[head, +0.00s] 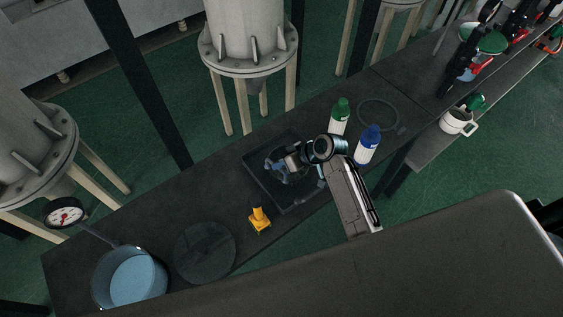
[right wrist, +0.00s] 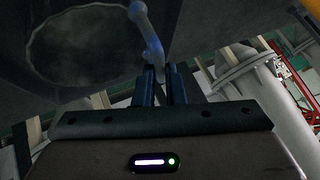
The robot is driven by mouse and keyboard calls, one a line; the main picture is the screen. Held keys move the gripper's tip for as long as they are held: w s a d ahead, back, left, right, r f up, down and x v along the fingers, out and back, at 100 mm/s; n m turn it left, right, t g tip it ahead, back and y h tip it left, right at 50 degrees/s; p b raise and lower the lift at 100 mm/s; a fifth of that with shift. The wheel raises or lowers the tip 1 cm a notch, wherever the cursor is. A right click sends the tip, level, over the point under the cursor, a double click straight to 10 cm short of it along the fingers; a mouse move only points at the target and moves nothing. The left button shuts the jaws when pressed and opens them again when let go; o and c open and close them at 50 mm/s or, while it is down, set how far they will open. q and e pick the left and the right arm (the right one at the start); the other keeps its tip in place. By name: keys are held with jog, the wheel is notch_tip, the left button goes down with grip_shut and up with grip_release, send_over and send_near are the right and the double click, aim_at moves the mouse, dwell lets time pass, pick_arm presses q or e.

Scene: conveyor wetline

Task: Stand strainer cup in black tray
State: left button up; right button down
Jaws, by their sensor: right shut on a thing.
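The black tray (head: 262,193) lies on the dark bench near the middle of the head view. My right gripper (head: 277,167) is over the tray and hides part of its inside. In the right wrist view my right gripper (right wrist: 160,75) is shut on the pale blue-grey handle of the strainer cup (right wrist: 85,45). The dark round body of the cup fills the upper left there. In the head view the cup is hard to make out against the dark tray, and I cannot tell whether it touches the tray floor. My left gripper is not in view.
A green-capped bottle (head: 339,118) and a blue-capped bottle (head: 367,146) stand right of the tray, close to my right arm. A yellow object (head: 259,220), a dark disc (head: 205,253) and a pot (head: 130,277) are to the left. A white mug (head: 457,122) stands farther right.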

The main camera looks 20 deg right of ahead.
jog(key=shift+f, duration=0.15)
jog(key=c, duration=1.4)
grip_release()
jog(key=b+v, duration=0.3)
jog(key=v, duration=0.8)
jog(key=shift+a, duration=0.1)
